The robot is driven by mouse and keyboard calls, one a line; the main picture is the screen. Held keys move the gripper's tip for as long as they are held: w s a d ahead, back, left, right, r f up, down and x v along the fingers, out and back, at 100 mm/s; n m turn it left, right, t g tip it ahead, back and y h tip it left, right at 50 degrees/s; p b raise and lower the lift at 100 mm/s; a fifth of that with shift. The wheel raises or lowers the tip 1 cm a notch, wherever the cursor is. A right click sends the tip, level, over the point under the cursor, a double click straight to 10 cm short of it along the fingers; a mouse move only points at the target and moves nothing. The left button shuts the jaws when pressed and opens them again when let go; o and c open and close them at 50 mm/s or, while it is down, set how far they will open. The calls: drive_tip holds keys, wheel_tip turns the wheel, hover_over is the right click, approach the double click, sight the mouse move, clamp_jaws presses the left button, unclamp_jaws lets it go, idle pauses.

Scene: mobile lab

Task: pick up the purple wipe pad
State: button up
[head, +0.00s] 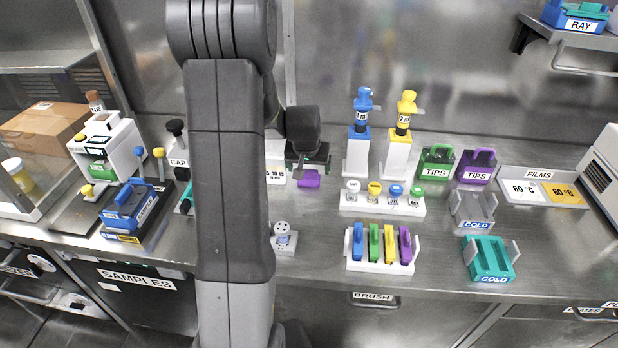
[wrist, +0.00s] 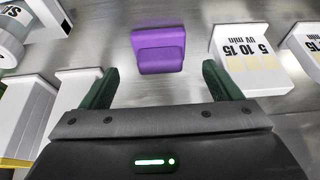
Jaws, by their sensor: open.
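The purple wipe pad (wrist: 158,50) lies on the steel bench in the wrist view, a small block with a raised part along one side. It also shows in the head view (head: 308,180), just below my gripper (head: 308,160). In the wrist view my gripper (wrist: 160,84) has its two dark green fingers spread wide and nothing between them. The pad is ahead of the fingertips, roughly centred between them and apart from both. My arm hides part of the bench left of the pad in the head view.
A white block marked "5 10 15 UV min" (wrist: 250,60) stands close to the pad's right in the wrist view. White blocks (wrist: 72,95) stand at the left. In the head view, a rack of coloured pieces (head: 380,265) and a purple tips box (head: 476,167) are to the right.

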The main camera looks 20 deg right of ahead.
sight(309, 171)
drive_tip(key=shift+x, duration=1.85)
drive_tip(key=shift+s, duration=0.1)
drive_tip(key=shift+c, duration=0.3)
drive_tip(key=c, duration=1.1)
drive_tip(key=shift+r, duration=0.1)
wheel_tip(309, 171, up, 10)
drive_tip(key=shift+f, duration=0.1)
